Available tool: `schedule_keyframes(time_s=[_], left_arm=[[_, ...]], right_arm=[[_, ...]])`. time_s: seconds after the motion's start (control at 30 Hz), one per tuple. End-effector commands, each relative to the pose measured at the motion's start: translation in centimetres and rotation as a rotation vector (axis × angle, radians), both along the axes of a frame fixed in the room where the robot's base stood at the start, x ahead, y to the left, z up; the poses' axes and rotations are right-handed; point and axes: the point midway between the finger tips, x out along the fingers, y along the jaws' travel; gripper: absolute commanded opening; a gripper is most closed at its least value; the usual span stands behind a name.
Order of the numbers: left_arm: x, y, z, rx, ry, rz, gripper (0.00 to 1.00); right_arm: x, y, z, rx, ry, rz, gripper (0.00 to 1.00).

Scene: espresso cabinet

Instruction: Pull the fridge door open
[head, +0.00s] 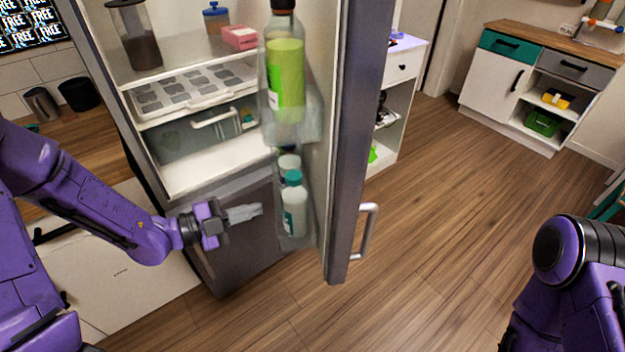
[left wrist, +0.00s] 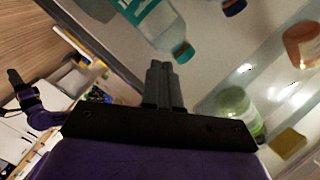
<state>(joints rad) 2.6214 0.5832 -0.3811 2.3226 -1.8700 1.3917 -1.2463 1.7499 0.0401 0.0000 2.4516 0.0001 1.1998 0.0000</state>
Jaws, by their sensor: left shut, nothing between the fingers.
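The fridge door (head: 357,130) stands wide open in the head view, swung out toward the right. Its silver handle (head: 368,232) is on the outer face near the bottom edge. My left gripper (head: 258,211) is shut and empty, on the inner side of the door, in front of the grey lower cabinet panel and left of the door's bottles. It is apart from the handle. In the left wrist view the shut fingers (left wrist: 165,70) point toward a bottle with a teal cap (left wrist: 168,30). My right gripper is not in view; only part of my right arm shows.
The open fridge holds an egg-tray-like shelf (head: 190,92), a drawer (head: 205,133) and a pink box (head: 240,36). Door bins hold a green-labelled bottle (head: 286,75) and a white bottle (head: 294,208). Wooden floor (head: 450,200) is clear to the right.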

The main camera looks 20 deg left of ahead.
Motion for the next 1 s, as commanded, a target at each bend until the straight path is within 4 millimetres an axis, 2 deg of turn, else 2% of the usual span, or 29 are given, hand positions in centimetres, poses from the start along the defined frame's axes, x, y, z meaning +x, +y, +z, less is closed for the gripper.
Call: schedule_keyframes(time_s=[0.03,0.1,0.2,0.3,0.43,0.8,1.0], left_arm=[[-0.5,-0.1,3.1,0.060,-0.153,-0.087,0.00],[-1.8,-0.4,5.3,0.150,-0.344,-0.205,0.00],[-3.3,-0.6,6.9,0.232,-0.525,-0.314,0.00],[-3.9,-0.8,7.3,0.267,-0.604,-0.361,0.00],[-3.5,-2.2,7.3,0.273,-0.615,-0.372,0.00],[-0.3,-9.5,7.3,0.271,-0.608,-0.373,0.00],[1.1,-12.5,7.4,0.272,-0.608,-0.371,0.00]], right_arm=[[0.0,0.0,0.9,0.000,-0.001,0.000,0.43],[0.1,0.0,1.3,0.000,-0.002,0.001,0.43],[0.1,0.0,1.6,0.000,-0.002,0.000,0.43],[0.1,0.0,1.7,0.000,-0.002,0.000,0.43],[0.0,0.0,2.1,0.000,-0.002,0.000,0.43],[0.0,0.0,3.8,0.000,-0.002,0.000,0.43],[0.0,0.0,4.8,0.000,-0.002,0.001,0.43]])
